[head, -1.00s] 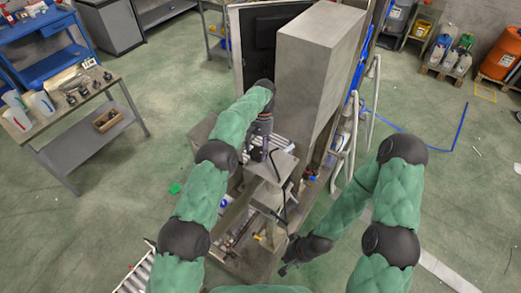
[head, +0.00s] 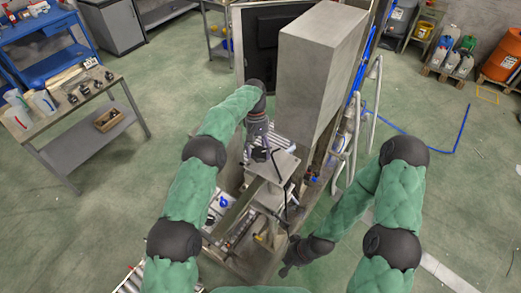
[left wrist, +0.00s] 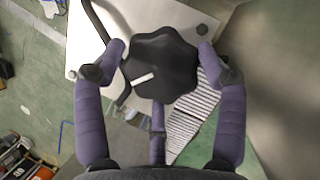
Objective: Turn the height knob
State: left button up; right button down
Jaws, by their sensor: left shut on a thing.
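The black lobed height knob (left wrist: 160,62) with a white pointer mark fills the middle of the left wrist view. It sits over a grey metal plate (left wrist: 84,30). The pointer mark lies nearly level in that view, tilted slightly. My left gripper (left wrist: 162,50) is shut on the knob, with its purple-grey fingers on either side of the rim. In the head view, my left gripper (head: 259,149) reaches down at the machine's small plate (head: 283,162), and the knob is mostly hidden there. My right gripper (head: 287,269) hangs low beside the machine; its fingers are too small to read.
A tall grey cabinet (head: 318,75) stands just behind and right of the left gripper. A dark cable runs by the plate. A workbench (head: 75,115) with jugs and a wooden box stands at left. Green floor is open on both sides.

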aim_at(260, 152)
pick_arm(q)
jog(key=shift+r, duration=0.15)
jog(key=o, duration=0.8)
jog(key=shift+o, duration=1.4)
jog(key=shift+s+a, duration=0.1)
jog(key=shift+s, duration=0.2)
jog(key=shift+r, duration=0.2)
notch_tip(260, 152, up, 10)
jog(key=shift+f, duration=0.2)
